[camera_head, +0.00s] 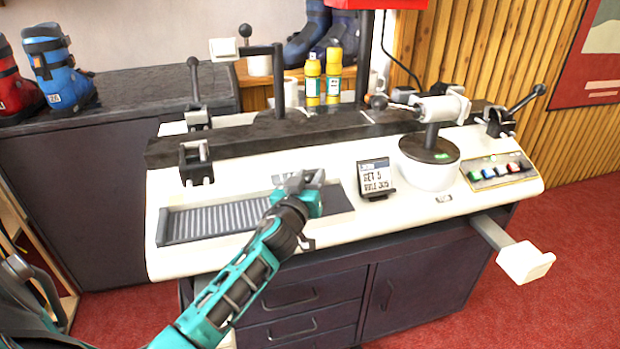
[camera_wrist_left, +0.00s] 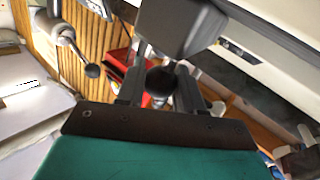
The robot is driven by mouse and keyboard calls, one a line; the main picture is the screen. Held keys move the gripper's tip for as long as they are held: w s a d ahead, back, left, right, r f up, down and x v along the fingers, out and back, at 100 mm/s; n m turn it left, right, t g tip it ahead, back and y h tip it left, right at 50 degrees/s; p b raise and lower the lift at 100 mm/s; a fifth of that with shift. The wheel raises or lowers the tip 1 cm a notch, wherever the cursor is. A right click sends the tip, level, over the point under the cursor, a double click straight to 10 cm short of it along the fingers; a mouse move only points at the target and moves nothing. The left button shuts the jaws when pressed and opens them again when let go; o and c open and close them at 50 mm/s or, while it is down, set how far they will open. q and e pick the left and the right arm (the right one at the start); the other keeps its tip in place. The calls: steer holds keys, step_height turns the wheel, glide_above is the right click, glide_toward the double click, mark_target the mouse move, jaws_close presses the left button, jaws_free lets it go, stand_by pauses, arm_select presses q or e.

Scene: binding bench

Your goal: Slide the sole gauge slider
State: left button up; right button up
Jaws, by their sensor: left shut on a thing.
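The sole gauge is a long, shallow grey tray with a ribbed strip (camera_head: 225,217), set in the front left of the white bench top. My left gripper (camera_head: 304,182) is over the right part of this tray and hides what lies under it. In the left wrist view its two fingers (camera_wrist_left: 160,92) are shut on a small dark part, with a round black knob (camera_wrist_left: 161,80) showing between them. A dark grey block (camera_wrist_left: 180,27) is just beyond the fingertips; I cannot tell whether it is the slider's body. My right gripper is not in view.
A small display (camera_head: 376,179) stands just right of the gauge. A dark bar (camera_head: 250,147) with clamps runs behind it. A round pedestal (camera_head: 429,165) and a button panel (camera_head: 497,171) are further right. Yellow bottles (camera_head: 333,75) stand behind. A white pad (camera_head: 525,262) juts out at front right.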

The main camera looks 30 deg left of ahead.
arm_select(q)
jaws_close()
steer(key=shift+w+d+b, duration=0.3)
steer(key=w+d+b, duration=0.1)
steer(key=w+d, duration=0.1)
steer(key=w+d+b, duration=0.1)
steer(key=w, duration=0.1)
steer(key=shift+w+d, duration=0.25)
steer(key=shift+d, duration=0.15)
steer(key=shift+r, duration=0.15)
steer(key=o, duration=1)
jaws_free()
steer(key=shift+w+d, duration=0.15)
steer(key=shift+w, duration=0.05)
steer(key=shift+s, duration=0.2)
